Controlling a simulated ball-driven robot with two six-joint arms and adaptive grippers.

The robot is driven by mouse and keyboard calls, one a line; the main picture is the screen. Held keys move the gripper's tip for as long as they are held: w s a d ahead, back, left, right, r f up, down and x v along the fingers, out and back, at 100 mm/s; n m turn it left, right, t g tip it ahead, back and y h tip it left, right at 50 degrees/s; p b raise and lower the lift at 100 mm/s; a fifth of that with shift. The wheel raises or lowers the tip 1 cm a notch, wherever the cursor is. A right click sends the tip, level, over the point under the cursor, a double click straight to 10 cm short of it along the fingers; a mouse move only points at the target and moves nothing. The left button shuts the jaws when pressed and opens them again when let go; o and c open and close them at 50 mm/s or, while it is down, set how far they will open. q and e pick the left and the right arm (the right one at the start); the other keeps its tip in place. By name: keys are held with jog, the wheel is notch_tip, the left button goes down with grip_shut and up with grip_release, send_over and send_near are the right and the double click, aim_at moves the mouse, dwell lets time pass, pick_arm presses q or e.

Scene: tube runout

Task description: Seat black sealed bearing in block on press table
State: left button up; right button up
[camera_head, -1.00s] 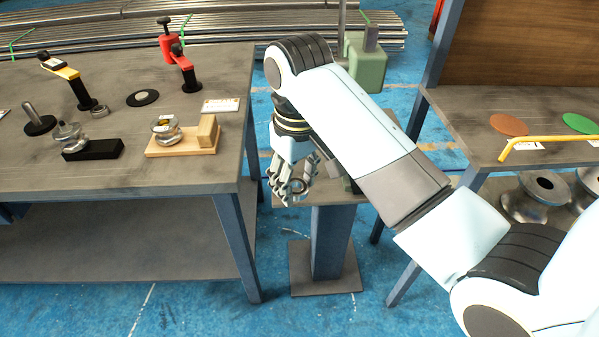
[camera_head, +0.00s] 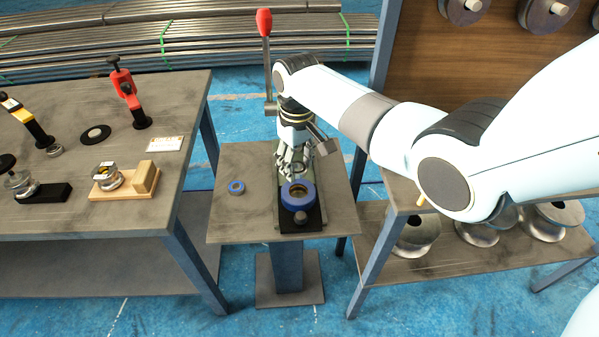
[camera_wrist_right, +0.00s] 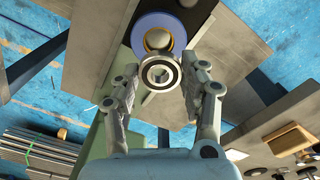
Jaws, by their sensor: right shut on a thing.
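My right gripper (camera_head: 297,168) is above the press table (camera_head: 245,215), just behind a round blue block (camera_head: 283,200) with a tan bore, on a black base. In the right wrist view, my right gripper (camera_wrist_right: 160,82) is shut on the bearing (camera_wrist_right: 148,76), a steel ring with a dark seal band and an open centre. The bearing overlaps the edge of the blue block (camera_wrist_right: 150,20) in that view; the gap between them cannot be judged. In the head view the fingers largely hide the bearing. My left gripper is not in view.
A small blue ring (camera_head: 236,187) lies left on the press table. The press lever has a red knob (camera_head: 264,22) and rises behind my arm. A workbench (camera_head: 90,218) with clamps and fixtures stands left; a shelf with metal rollers (camera_head: 417,234) stands right.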

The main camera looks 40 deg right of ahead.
jog(key=shift+d, duration=0.15)
jog(key=shift+p, duration=0.3)
jog(key=b, duration=0.4)
send_over(299, 192)
notch_tip(299, 192, down, 5)
jog(key=shift+r, duration=0.1)
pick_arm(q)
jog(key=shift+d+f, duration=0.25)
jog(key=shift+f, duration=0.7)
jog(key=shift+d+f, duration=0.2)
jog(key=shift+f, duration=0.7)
pick_arm(e)
jog(key=shift+f, duration=0.55)
pick_arm(q)
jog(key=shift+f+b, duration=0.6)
jog(key=shift+b, duration=0.15)
pick_arm(e)
jog(key=shift+f, duration=0.8)
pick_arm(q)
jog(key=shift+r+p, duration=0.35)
pick_arm(e)
jog(key=shift+r, duration=0.15)
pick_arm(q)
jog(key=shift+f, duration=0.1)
